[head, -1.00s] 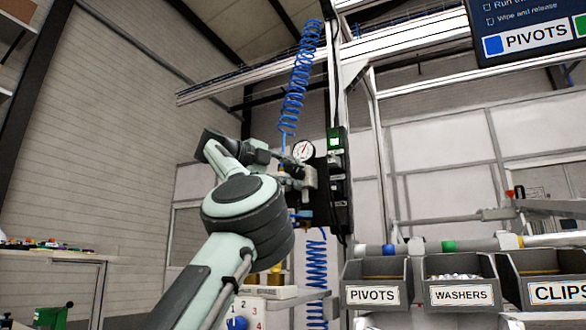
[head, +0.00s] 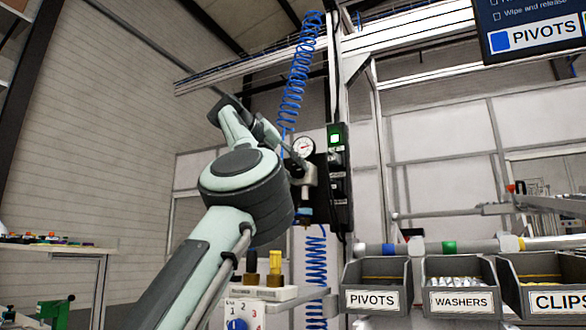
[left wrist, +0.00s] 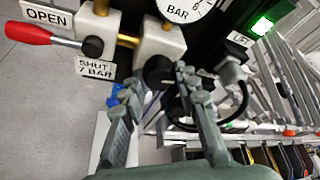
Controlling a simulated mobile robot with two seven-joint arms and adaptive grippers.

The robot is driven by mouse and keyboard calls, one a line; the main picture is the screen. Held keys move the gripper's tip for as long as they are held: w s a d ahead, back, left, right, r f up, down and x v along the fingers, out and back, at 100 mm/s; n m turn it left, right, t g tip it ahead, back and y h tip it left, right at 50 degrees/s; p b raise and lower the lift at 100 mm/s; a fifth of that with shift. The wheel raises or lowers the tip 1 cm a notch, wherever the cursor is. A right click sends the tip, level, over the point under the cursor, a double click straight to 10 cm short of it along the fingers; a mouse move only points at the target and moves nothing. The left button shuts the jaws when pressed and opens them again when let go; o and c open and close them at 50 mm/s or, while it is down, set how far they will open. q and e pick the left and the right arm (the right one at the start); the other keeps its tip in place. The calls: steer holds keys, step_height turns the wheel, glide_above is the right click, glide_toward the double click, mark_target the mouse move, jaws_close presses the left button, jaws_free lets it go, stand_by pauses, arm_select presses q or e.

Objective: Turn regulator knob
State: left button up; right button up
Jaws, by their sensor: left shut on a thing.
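The regulator's round black knob (left wrist: 159,70) shows in the left wrist view, below the pale metal body (left wrist: 158,38) and the pressure gauge (left wrist: 187,8). My left gripper (left wrist: 157,84) has its two fingers on either side of the knob and is shut on it. The fingers hide part of the knob. In the head view the gauge (head: 303,147) is beside my left wrist, and my own arm covers much of the gripper and the knob. My right gripper is in neither view.
A red lever (left wrist: 28,33) sits near the OPEN (left wrist: 47,17) and SHUT 7 BAR labels at upper left. A lit green lamp (head: 335,138) is right of the gauge. Blue coiled hoses (head: 300,75) hang close by. Labelled bins (head: 377,298) stand at lower right.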

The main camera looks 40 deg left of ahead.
arm_select(q)
steer(key=shift+f+m+g+y, duration=0.1)
steer(key=shift+m+g+y, duration=0.2)
steer(key=shift+m, duration=0.2)
stand_by(0.3)
steer(key=o, duration=1.2)
steer(key=shift+c, duration=0.2)
steer(key=v, duration=1.2)
